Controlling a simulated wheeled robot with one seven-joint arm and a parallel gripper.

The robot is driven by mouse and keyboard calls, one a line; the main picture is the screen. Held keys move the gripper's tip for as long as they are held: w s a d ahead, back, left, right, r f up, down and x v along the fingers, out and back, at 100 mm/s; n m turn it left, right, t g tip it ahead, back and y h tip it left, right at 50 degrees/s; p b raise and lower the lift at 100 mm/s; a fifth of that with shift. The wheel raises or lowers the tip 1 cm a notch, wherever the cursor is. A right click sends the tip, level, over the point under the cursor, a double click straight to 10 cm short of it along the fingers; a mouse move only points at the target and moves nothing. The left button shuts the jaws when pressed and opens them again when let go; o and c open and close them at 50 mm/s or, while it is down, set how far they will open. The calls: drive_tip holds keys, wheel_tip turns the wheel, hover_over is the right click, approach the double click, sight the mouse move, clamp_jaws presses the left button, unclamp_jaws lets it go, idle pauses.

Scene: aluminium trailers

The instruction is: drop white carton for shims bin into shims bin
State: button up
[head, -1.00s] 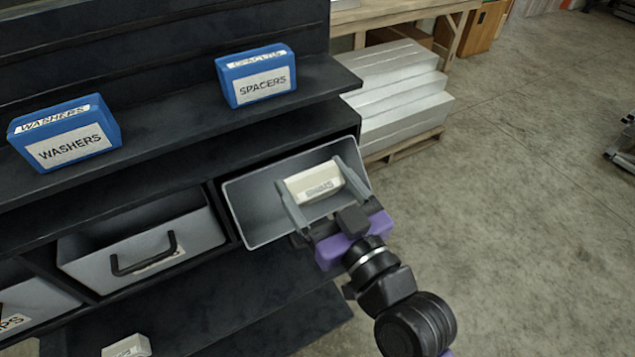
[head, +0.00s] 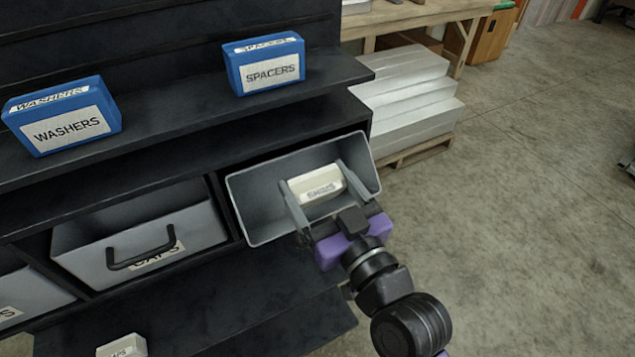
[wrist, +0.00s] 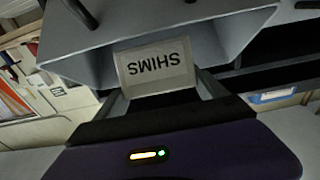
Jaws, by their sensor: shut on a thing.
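The white carton labelled SHIMS (head: 317,184) is between the two fingers of my gripper (head: 314,187), which is shut on it. In the head view the carton is at the mouth of a grey open bin (head: 255,205), in front of its inside; I cannot tell how deep it is. The bin's front label is hidden. In the wrist view the carton (wrist: 155,68) shows its SHIMS label upside down, with the grey bin (wrist: 215,42) around and behind it.
A grey bin with a black handle, labelled CAPS (head: 205,225), is to the left, with another partly visible beyond it. Blue boxes labelled WASHERS (head: 65,120) and SPACERS (head: 268,68) stand on the shelf above. A white carton (head: 122,346) lies below. Open floor is at right.

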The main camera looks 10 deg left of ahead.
drive_tip(key=o, duration=1.4)
drive_tip(key=b+v, duration=0.1)
drive_tip(key=v, duration=0.5)
drive_tip(key=shift+s+d+b, duration=0.15)
drive_tip(key=shift+s+b, duration=0.1)
drive_tip(key=shift+b, duration=0.1)
drive_tip(key=shift+s+d, duration=0.35)
drive_tip(key=shift+s, duration=0.2)
drive_tip(key=shift+r, duration=0.1)
